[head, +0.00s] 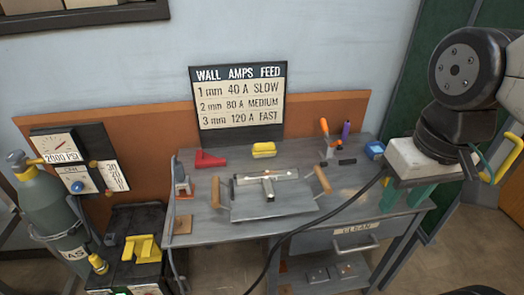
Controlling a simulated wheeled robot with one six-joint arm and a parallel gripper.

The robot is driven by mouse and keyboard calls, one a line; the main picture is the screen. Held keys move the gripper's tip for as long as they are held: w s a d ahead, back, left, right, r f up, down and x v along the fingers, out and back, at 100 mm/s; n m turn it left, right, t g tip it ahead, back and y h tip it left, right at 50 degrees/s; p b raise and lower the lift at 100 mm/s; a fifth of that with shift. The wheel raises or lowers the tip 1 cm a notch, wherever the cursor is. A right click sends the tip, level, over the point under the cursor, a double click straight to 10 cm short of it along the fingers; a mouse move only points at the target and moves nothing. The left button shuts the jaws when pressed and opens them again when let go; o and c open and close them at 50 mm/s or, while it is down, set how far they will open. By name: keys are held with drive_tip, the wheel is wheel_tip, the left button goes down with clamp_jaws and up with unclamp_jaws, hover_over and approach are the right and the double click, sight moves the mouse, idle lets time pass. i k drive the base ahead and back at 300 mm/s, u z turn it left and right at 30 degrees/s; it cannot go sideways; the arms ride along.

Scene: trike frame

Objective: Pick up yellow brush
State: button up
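A small yellow block-like object, which looks like the yellow brush (264,149), lies at the back of the grey workbench (340,205), below the wall sign. It stands clear of its neighbours, and its bristles cannot be made out. My gripper (408,193) is at the right, over the right end of the bench. It has a pale body and two teal fingers pointing down. The fingers are apart with nothing visible between them. My gripper is well to the right of the brush and not touching it.
A metal tray (290,211) with wooden handles holds a metal T-joint. A red angle piece (209,159) lies left of the brush; an orange-handled tool (325,138) and blue block (374,149) lie right. A black cable crosses the bench. A gas cylinder (50,208) stands left.

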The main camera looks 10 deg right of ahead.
sight(264, 150)
drive_tip(key=k, duration=0.55)
drive_tip(key=u, duration=0.4)
drive_tip(key=i, duration=1.35)
drive_tip(key=z, duration=0.4)
